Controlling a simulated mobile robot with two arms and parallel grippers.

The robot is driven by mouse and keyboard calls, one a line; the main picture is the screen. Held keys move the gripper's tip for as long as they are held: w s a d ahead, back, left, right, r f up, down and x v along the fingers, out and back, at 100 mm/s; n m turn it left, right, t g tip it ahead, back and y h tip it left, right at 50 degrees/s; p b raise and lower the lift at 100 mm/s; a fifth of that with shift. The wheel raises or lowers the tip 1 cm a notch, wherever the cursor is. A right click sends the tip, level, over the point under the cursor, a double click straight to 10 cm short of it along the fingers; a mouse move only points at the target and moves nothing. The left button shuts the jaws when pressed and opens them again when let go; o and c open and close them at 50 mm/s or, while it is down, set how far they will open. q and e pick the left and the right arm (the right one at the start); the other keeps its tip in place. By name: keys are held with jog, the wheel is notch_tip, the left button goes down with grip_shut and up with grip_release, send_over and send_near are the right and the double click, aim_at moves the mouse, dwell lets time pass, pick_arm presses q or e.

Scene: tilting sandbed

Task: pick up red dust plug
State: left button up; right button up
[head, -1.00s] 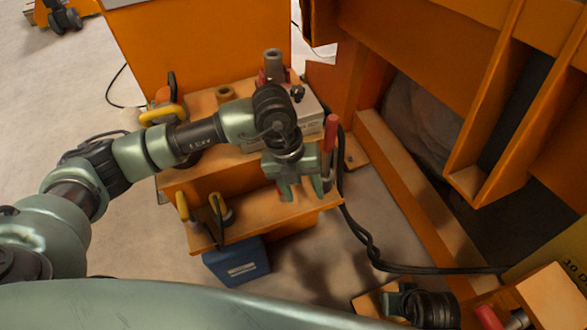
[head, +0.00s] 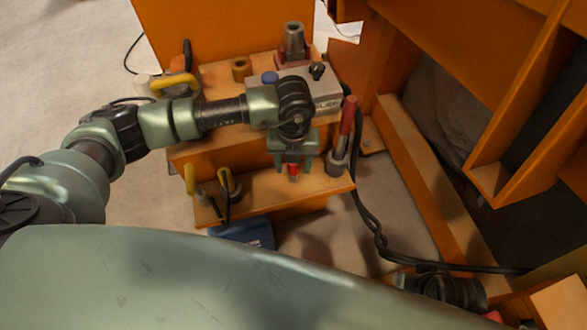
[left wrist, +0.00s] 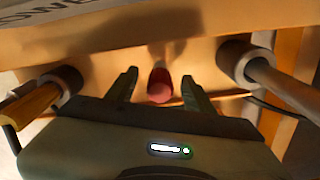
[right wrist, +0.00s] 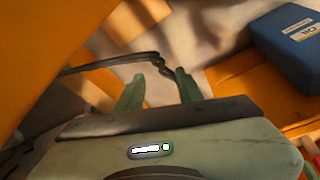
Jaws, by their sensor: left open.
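The red dust plug (head: 293,170) stands on the lower orange shelf, between the fingers of my left gripper (head: 293,165). In the left wrist view the red plug (left wrist: 160,88) shows its rounded end between the two green fingertips (left wrist: 162,84), with a gap on each side. My left gripper is open and holds nothing. My right gripper (right wrist: 158,90) is open and empty in the right wrist view, away from the plug.
A red-handled tool (head: 347,125) stands in a grey socket right of my left gripper. Yellow-handled tools (head: 228,180) stand at the shelf's left. A grey box (head: 318,88) sits on the upper step. A blue box (right wrist: 292,42) is near my right gripper. Black cables (head: 375,225) hang at right.

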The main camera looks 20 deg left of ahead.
pick_arm(q)
grip_shut()
